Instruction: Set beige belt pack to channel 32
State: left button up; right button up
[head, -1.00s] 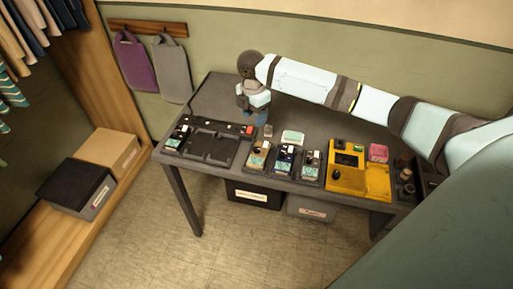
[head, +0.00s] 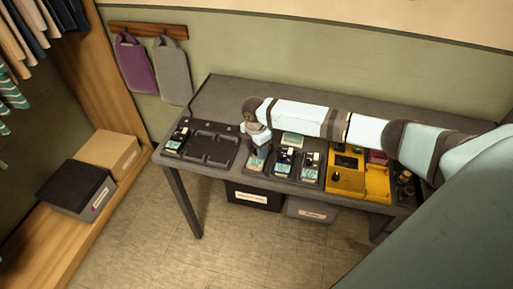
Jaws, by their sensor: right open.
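Three belt packs stand in a row at the table's front edge. The leftmost, a beige one (head: 257,163) with a teal label low on its front, is partly covered by my right gripper. A dark blue pack (head: 284,161) and a greyish pack (head: 310,164) stand to its right. My right gripper (head: 258,148) is open and points down right over the beige pack's upper part; I cannot tell whether it touches. The channel reading on the pack is too small to make out. My left gripper is not in view.
A dark tray (head: 209,147) with another small pack (head: 177,138) lies to the left. A yellow unit (head: 346,182) stands to the right, and a pale teal-topped block (head: 293,139) behind the packs. My right arm spans the table's back. The table's back left is clear.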

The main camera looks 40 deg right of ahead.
jog(key=c, duration=0.9)
jog(key=shift+r+p, duration=0.1)
jog(key=shift+p, duration=0.2)
grip_shut()
jog(key=m+p, duration=0.4)
jog(key=p, duration=0.2)
jog(key=shift+r+m, duration=0.15)
jog(key=shift+m, duration=0.15)
jog(key=shift+f+m, duration=0.2)
jog(key=shift+m, duration=0.2)
jog(key=o, duration=0.9)
grip_release()
